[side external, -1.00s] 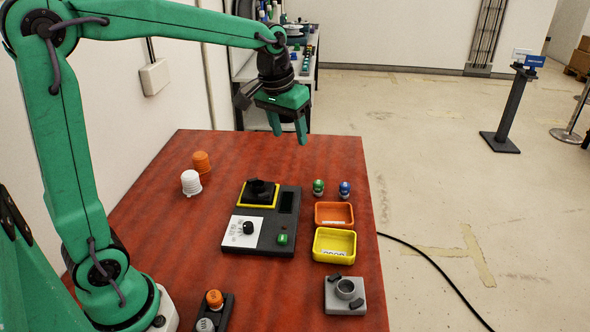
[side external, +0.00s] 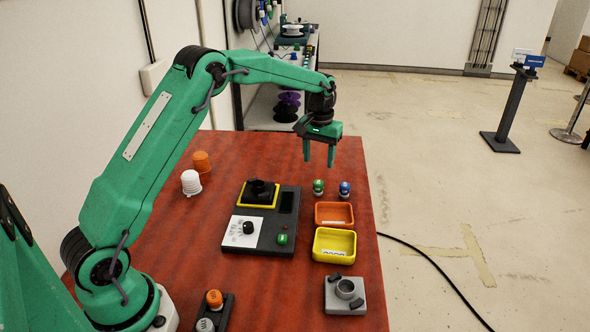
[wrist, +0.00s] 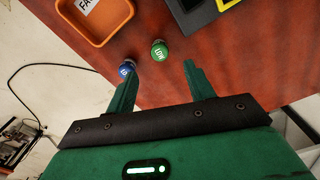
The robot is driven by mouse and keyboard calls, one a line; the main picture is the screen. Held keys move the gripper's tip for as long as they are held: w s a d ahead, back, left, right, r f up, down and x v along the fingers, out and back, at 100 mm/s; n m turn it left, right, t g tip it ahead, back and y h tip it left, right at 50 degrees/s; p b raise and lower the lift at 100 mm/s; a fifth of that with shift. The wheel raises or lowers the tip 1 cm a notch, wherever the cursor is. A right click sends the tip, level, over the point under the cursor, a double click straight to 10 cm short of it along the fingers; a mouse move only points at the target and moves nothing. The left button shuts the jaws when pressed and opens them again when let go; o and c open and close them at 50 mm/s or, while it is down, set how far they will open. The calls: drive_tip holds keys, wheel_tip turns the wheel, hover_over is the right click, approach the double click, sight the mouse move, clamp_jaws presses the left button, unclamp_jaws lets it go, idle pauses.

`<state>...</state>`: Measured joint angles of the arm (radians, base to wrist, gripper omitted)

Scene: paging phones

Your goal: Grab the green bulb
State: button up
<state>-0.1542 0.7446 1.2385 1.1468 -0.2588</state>
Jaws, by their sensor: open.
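The green bulb (side external: 318,186) stands on the red table, left of the blue bulb (side external: 344,188). In the wrist view the green bulb (wrist: 159,50) has a round top with white letters that seem to read LOW. It lies ahead of and between my fingers there. The blue bulb (wrist: 126,68) is beside it, partly behind the left finger. My gripper (side external: 319,164) is open and empty, pointing down above the table, close to the bulbs in the side view. It also shows in the wrist view (wrist: 158,75).
An orange tray (side external: 334,225) and a yellow tray (side external: 334,259) stand in front of the bulbs. A grey holder (side external: 345,295) is near the front. The table's right edge is close to the bulbs.

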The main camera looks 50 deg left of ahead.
sight(319, 182)
drive_tip(key=shift+w+a+f, duration=0.15)
drive_tip(key=shift+w+f, duration=0.15)
drive_tip(key=shift+f, duration=0.35)
drive_tip(key=shift+s+f, duration=0.1)
drive_tip(key=shift+f, duration=3.8)
drive_tip(key=c, duration=1)
drive_tip(key=shift+r, duration=0.2)
drive_tip(key=shift+c, duration=0.2)
drive_tip(key=shift+r, duration=0.65)
drive_tip(key=r, duration=0.1)
drive_tip(key=d+r, duration=0.1)
drive_tip(key=r, duration=0.1)
drive_tip(key=shift+s+d, duration=0.1)
drive_tip(key=shift+d, duration=0.05)
drive_tip(key=s+d+r, duration=0.4)
drive_tip(key=d+r, duration=0.2)
drive_tip(key=d, duration=0.4)
drive_tip(key=shift+r, duration=0.2)
